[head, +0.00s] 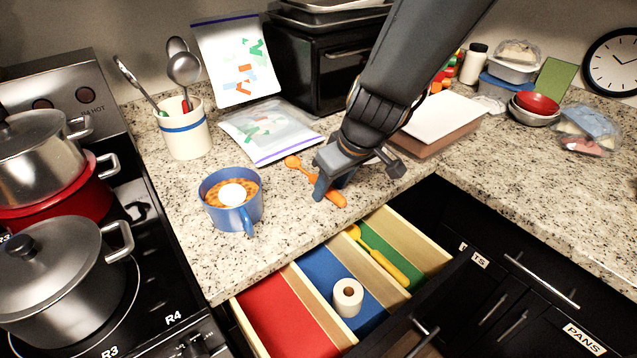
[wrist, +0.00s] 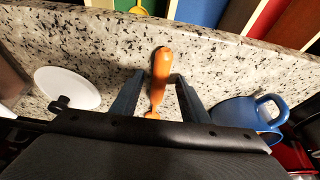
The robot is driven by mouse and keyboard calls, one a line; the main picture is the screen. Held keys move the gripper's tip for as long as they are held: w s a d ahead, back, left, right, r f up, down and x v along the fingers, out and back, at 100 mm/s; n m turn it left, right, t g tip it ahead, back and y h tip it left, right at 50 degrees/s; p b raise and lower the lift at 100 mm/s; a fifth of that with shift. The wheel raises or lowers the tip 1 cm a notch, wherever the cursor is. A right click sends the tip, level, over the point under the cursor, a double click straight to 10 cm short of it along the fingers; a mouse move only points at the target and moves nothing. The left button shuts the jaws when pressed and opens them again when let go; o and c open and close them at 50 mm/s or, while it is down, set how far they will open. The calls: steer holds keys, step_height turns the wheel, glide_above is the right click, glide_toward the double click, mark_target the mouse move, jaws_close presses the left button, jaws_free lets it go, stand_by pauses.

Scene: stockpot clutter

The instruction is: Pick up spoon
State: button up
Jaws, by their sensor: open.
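An orange spoon (head: 294,163) lies on the granite counter, right of the blue mug. Its bowl points to the back left and its handle toward the front edge; my gripper hides its middle in the head view. My gripper (head: 328,190) is open and low over the spoon. In the wrist view, the orange handle (wrist: 162,68) lies between the two fingers of my gripper (wrist: 158,90), with a gap on each side. The fingers do not touch it there.
A blue mug (head: 246,218) stands left of my gripper. Below the counter edge is an open drawer (head: 244,320) holding a white roll (head: 347,297) and a yellow utensil (head: 385,262). A utensil crock (head: 187,139) and plastic bags (head: 268,131) stand behind; a board (head: 440,115) lies right.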

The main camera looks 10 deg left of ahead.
jaws_close()
